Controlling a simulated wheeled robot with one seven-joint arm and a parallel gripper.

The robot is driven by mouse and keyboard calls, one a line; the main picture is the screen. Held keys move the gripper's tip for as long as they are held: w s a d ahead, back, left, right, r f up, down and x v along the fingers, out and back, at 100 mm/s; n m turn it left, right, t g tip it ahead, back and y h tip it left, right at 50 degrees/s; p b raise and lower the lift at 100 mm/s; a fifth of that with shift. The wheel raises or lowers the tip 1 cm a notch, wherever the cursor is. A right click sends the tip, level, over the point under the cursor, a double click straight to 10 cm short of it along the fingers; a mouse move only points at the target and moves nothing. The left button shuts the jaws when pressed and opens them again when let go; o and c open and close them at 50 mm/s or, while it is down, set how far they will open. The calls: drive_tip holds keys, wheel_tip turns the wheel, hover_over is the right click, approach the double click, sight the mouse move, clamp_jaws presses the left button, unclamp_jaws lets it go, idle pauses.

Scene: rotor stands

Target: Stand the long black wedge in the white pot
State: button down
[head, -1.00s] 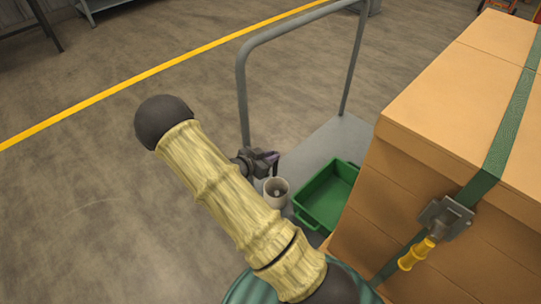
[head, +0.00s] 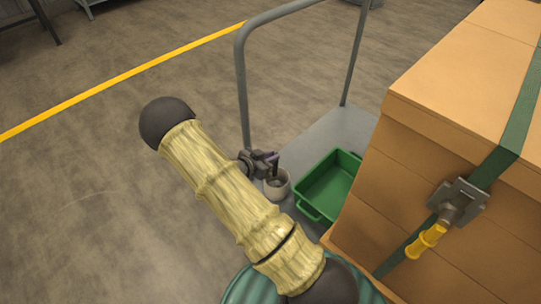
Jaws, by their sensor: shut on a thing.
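The white pot (head: 277,192) stands upright on the grey cart, just left of the green tray. My gripper (head: 272,160) is at the pot's rim, slightly above and behind it in the picture. It is shut on a dark, narrow thing, which looks like the long black wedge (head: 275,170). The wedge points down at the pot's mouth. Its lower end overlaps the pot opening, and I cannot tell how deep it reaches or whether it touches the pot. My pale, banded arm hides part of the area to the left and below.
A green tray (head: 330,183) lies on the cart deck (head: 330,135), right of the pot. The cart's grey handle (head: 241,90) rises behind my gripper. A large strapped stack of cartons (head: 440,150) fills the right side. The floor at left is clear.

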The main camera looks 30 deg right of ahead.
drive_tip(key=shift+f, duration=0.6)
drive_tip(key=c, duration=1.3)
unclamp_jaws()
drive_tip(key=shift+c, duration=0.2)
drive_tip(key=p+v, duration=0.3)
drive_tip(key=v, duration=1.4)
drive_tip(key=shift+a, duration=0.25)
drive_tip(key=shift+w, duration=0.1)
